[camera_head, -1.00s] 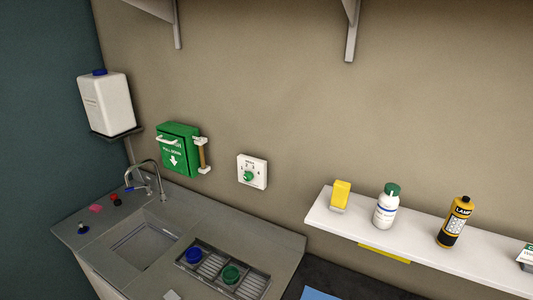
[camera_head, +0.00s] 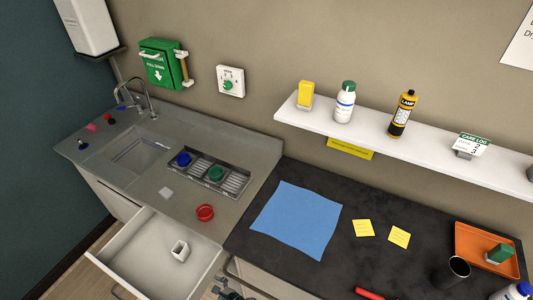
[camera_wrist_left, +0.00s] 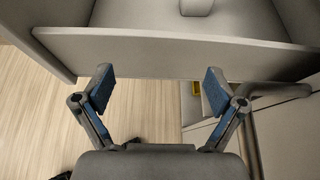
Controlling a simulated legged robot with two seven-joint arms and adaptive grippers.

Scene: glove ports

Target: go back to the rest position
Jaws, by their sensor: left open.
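My left gripper (camera_wrist_left: 160,88) shows in the left wrist view, its two blue-padded fingers spread wide with nothing between them. It is just off a pale drawer front (camera_wrist_left: 180,48), with wood floor below. In the head view an open drawer (camera_head: 128,247) juts out under the sink counter, with a small white open-topped holder (camera_head: 180,250) inside. A dark mechanical part shows at the bottom edge of the head view, too cropped to tell which part it is. My right gripper is in neither view.
The dark worktop (camera_head: 330,268) carries a blue cloth (camera_head: 297,217), yellow notes and an orange tray (camera_head: 463,240). A shelf (camera_head: 375,122) with bottles runs above it.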

